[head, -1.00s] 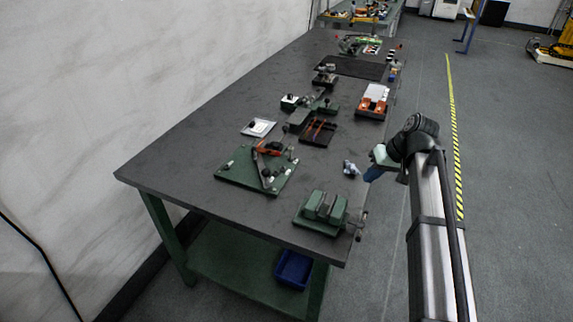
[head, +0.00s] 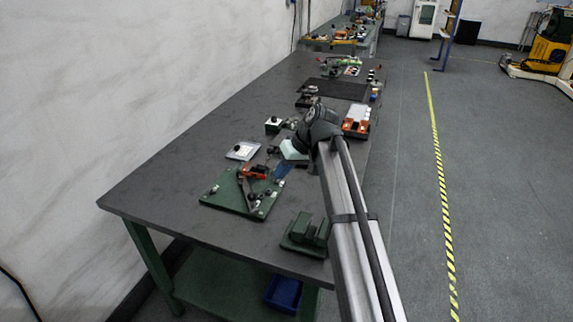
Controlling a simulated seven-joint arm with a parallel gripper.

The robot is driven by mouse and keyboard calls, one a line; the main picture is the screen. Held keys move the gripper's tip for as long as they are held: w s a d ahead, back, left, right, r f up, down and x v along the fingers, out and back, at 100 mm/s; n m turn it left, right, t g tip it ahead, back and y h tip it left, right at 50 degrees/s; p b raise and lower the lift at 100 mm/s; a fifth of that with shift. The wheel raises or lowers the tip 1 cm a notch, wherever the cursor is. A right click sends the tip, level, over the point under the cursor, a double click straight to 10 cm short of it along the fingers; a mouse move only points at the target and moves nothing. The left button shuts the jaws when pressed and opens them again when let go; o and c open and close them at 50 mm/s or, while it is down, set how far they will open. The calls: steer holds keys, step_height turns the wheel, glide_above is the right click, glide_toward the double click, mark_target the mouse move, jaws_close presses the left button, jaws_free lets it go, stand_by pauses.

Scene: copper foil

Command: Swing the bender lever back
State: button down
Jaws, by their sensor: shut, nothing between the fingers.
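The bender appears to be the green base plate (head: 227,188) with pale pegs, lying on the near part of the bench. Its dark bar-like lever (head: 246,191) runs across the plate, from near the back edge toward the front. An orange-red part (head: 256,172) sits by the lever's far end. My gripper (head: 281,176) is shut and empty, with blue fingers under a pale green hand. It appears just to the right of the plate's back right corner. I cannot tell its height or whether it touches anything.
A green vise (head: 306,232) stands at the near right, partly behind my arm. A white plate (head: 243,151) lies behind the bender. An orange-red and white block (head: 357,121) stands near the right bench edge. The grey bench (head: 165,185) is clear left of the bender.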

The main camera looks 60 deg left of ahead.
mark_target(252, 197)
steer(key=shift+s+a+f, duration=0.2)
steer(key=shift+s+f, duration=0.7)
steer(key=shift+s+a+f, duration=0.25)
steer(key=shift+s+f, duration=0.7)
steer(key=shift+s+a+f, duration=0.2)
steer(key=shift+s+f, duration=0.7)
steer(key=shift+s, duration=0.15)
steer(key=shift+s+m+t+y, duration=0.4)
steer(key=shift+s+m, duration=0.7)
steer(key=shift+s, duration=0.6)
steer(key=s+a+m+t, duration=0.1)
steer(key=s+a+m, duration=0.1)
steer(key=s, duration=0.6)
steer(key=shift+a+m+y, duration=0.3)
steer(key=shift+a+y, duration=0.1)
steer(key=shift+a, duration=0.15)
steer(key=shift+s+a, duration=0.15)
